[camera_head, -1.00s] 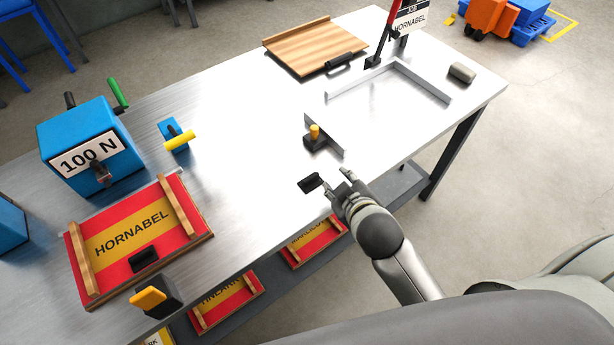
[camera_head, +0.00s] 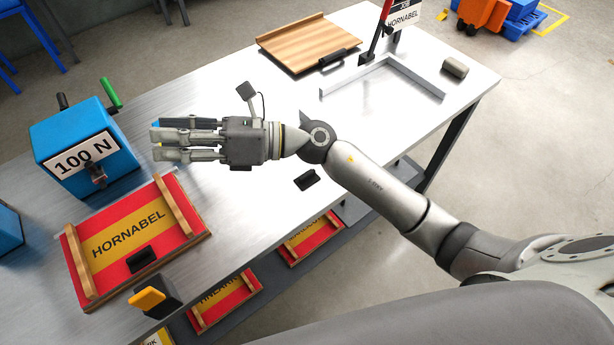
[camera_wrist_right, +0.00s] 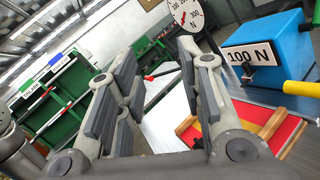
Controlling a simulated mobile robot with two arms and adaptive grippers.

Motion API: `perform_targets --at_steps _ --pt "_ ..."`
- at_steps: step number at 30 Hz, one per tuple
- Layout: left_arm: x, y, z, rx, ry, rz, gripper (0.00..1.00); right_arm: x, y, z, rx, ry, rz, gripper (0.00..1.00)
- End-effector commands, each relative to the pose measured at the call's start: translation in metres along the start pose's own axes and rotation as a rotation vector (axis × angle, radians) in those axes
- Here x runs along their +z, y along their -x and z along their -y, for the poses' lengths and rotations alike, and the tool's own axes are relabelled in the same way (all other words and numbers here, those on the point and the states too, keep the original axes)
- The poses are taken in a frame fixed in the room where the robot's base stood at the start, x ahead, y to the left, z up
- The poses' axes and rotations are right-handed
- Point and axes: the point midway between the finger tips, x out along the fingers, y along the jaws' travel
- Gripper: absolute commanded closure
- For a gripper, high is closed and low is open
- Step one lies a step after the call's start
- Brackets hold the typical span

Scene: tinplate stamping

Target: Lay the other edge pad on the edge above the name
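The red-and-yellow HORNABEL plate (camera_head: 170,232) lies at the table's near left, with wooden strips along its two sides. One black edge pad (camera_head: 141,259) lies on it below the name. No pad shows on the edge above the name. The other black pad (camera_head: 306,180) lies on the table below my right forearm, apart from the hand. My right gripper (camera_head: 155,146) is above the table, pointing left, between the blue 100 N box and my forearm. In the right wrist view its fingers (camera_wrist_right: 157,58) are spread with nothing between them. My left gripper is out of view.
The blue 100 N box (camera_head: 84,150) stands behind the plate. A black block with an orange top (camera_head: 152,298) stands at the plate's near edge. A wooden board (camera_head: 308,42), a metal angle frame (camera_head: 385,73) and a grey cylinder (camera_head: 455,68) are farther back.

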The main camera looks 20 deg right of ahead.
Motion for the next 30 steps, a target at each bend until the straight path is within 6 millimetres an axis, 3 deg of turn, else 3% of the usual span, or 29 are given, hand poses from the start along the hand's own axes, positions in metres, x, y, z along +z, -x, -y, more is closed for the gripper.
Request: perform_targets --at_steps 5,8,12,16,21,26,30 --pt "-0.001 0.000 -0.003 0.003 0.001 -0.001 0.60 -0.058 0.007 0.012 0.079 0.313 -0.404 0.65" --pt "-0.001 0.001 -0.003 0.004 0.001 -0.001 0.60 -0.086 0.029 0.032 0.109 0.462 -0.642 0.65" --pt "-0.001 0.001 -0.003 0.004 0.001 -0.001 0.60 -0.108 0.077 0.070 0.134 0.628 -0.990 0.65" --pt "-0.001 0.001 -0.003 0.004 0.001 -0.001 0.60 -0.106 0.134 0.105 0.136 0.725 -1.311 0.65" --pt "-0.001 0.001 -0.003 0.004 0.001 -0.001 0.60 -0.082 0.198 0.135 0.116 0.758 -1.632 0.65" --pt "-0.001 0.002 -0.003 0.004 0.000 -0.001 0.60 -0.067 0.228 0.143 0.104 0.748 -1.775 0.65" --pt "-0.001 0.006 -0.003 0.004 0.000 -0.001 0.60 -0.076 0.235 0.149 0.105 0.740 -1.799 0.65"
